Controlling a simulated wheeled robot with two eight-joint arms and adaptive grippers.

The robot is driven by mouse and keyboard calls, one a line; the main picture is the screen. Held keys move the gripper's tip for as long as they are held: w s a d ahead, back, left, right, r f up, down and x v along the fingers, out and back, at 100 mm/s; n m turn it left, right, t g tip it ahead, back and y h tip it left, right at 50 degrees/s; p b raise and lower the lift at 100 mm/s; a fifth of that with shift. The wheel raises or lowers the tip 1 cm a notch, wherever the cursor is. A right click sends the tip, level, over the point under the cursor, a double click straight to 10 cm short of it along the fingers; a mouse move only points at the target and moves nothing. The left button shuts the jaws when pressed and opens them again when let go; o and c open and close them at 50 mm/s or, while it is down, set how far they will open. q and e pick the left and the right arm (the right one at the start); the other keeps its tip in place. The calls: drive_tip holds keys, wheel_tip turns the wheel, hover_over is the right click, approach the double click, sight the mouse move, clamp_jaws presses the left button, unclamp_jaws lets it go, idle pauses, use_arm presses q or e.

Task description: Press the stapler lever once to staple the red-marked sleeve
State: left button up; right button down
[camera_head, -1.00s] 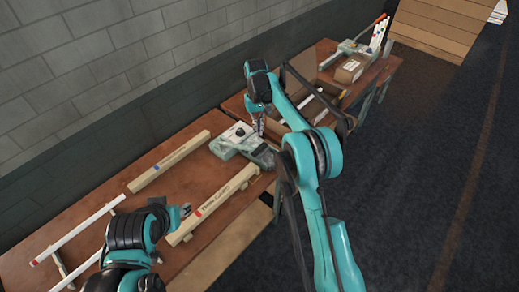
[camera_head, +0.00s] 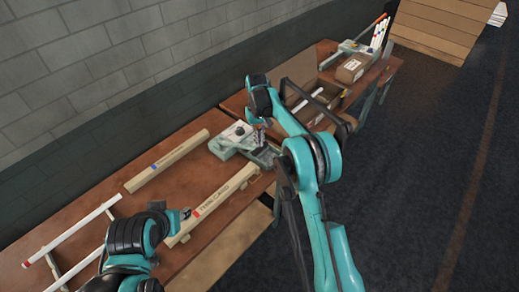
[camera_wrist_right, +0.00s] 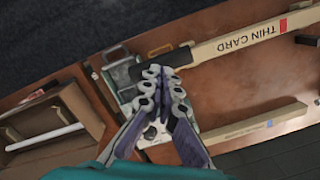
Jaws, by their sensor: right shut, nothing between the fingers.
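The red-marked sleeve (camera_head: 218,203), a long beige piece lettered THIN CARD, lies with its far end at the grey-green stapler (camera_head: 229,138). It also shows in the wrist view (camera_wrist_right: 235,43), its red band toward the right. The stapler (camera_wrist_right: 122,76) is partly hidden behind my right gripper there. My right gripper (camera_wrist_right: 160,74) is shut and empty, over the stapler; in the head view it is small and partly hidden by its arm (camera_head: 263,136). Whether it touches the lever I cannot tell. My left gripper (camera_head: 184,213) is beside the sleeve's red end; its jaws are unclear.
A blue-marked sleeve (camera_head: 166,162) lies along the wall side. White tubes on a rack (camera_head: 75,236) stand at the left. An open carton (camera_head: 298,92) is beyond my right arm. A second bench holds a small box (camera_head: 352,68) and another device.

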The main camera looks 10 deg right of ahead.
sight(259, 148)
drive_tip(key=shift+f, duration=0.15)
wheel_tip(259, 148, down, 4)
drive_tip(key=b, duration=0.3)
drive_tip(key=shift+f, duration=0.2)
drive_tip(key=shift+r, duration=0.1)
drive_tip(key=w, duration=0.2)
drive_tip(key=w+r+p, duration=0.1)
drive_tip(key=shift+a, duration=0.25)
